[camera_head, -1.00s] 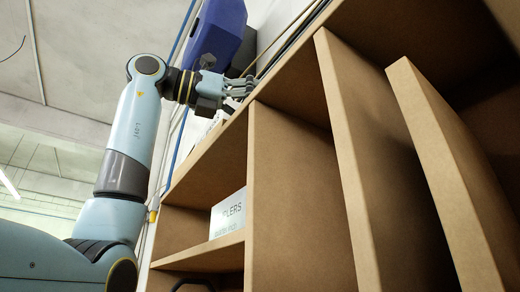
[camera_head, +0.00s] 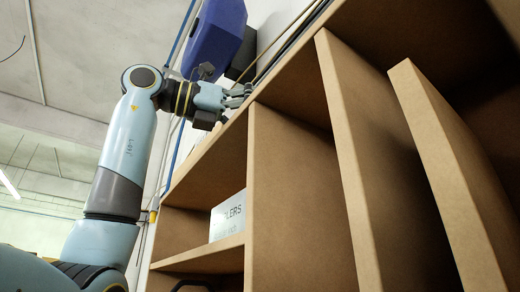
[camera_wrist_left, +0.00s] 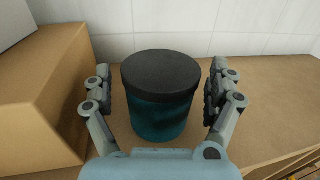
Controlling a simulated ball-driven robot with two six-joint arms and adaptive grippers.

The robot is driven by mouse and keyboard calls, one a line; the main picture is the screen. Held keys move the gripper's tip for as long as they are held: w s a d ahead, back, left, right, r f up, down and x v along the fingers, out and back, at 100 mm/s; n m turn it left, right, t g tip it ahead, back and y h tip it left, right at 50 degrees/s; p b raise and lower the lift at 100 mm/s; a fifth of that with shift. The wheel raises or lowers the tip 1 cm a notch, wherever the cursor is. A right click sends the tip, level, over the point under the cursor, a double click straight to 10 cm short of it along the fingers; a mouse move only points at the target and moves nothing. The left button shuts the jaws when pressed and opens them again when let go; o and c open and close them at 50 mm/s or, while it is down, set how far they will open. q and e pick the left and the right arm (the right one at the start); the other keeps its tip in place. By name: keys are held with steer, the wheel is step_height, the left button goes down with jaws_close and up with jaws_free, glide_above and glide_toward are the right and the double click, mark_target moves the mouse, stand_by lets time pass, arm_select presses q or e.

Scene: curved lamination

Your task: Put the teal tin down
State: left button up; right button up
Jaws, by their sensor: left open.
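The teal tin (camera_wrist_left: 160,115) has a black lid and stands upright on the brown wooden top of the shelf unit in the left wrist view. My left gripper (camera_wrist_left: 161,92) is open, with one finger on each side of the tin and gaps showing on both sides. In the head view my left gripper (camera_head: 240,95) is at the top edge of the shelf unit, and the tin is not visible there. My right gripper is not in either view.
A brown box (camera_wrist_left: 45,95) stands close to the left of the tin. A white tiled wall (camera_wrist_left: 230,25) is behind it. The shelf unit (camera_head: 290,180) has upright dividers, and a white lettered box (camera_head: 228,217) sits in a lower compartment. A blue-purple object (camera_head: 213,40) is behind my arm.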

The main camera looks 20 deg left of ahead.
arm_select(q)
steer(key=shift+r, duration=0.15)
steer(key=shift+s+a, duration=0.1)
steer(key=shift+a, duration=0.1)
steer(key=b+v, duration=0.4)
steer(key=v, duration=0.7)
steer(key=shift+s+a+b, duration=0.2)
steer(key=shift+s+b, duration=0.05)
steer(key=shift+b, duration=0.05)
